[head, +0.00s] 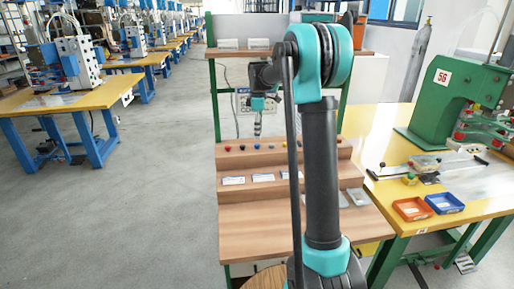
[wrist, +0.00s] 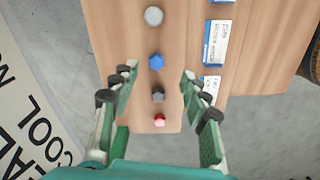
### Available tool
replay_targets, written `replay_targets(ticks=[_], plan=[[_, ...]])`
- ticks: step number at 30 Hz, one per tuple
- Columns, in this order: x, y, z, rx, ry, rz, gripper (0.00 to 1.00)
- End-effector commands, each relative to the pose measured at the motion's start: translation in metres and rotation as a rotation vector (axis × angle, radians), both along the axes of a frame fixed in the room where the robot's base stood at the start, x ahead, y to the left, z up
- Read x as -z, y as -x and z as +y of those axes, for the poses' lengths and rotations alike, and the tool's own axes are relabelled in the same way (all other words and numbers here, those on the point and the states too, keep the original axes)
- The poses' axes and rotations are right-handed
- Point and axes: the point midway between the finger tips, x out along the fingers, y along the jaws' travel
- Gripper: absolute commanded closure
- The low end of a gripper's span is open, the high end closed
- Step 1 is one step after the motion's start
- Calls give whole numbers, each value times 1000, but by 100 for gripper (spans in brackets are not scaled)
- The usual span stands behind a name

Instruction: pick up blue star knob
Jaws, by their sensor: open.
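The blue star knob (wrist: 156,62) stands on a wooden shelf step (wrist: 120,32) in the wrist view, ahead of my gripper and roughly between the lines of its two fingertips. My gripper (wrist: 158,73) is open, with a finger on each side of the row of knobs and nothing held. In the head view my gripper hangs above the upper step of the wooden stand (head: 290,205). That view is too small to tell which knob is the blue star one.
In the wrist view a dark grey knob (wrist: 158,96) and a red knob (wrist: 159,120) lie nearer, and a light grey knob (wrist: 153,16) farther. Labels (wrist: 220,40) lie to the right. An orange tray (head: 411,208) and a blue tray (head: 445,203) sit on the yellow table.

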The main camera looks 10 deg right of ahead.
Motion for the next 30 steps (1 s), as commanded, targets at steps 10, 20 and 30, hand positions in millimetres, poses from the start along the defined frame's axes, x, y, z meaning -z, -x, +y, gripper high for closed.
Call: replay_targets(ticks=[10, 20, 30], plan=[[43, -7, 5, 1, 0, -1, 54], [62, -6, 5, 2, 0, -1, 54], [61, -6, 4, 3, 0, -1, 83]])
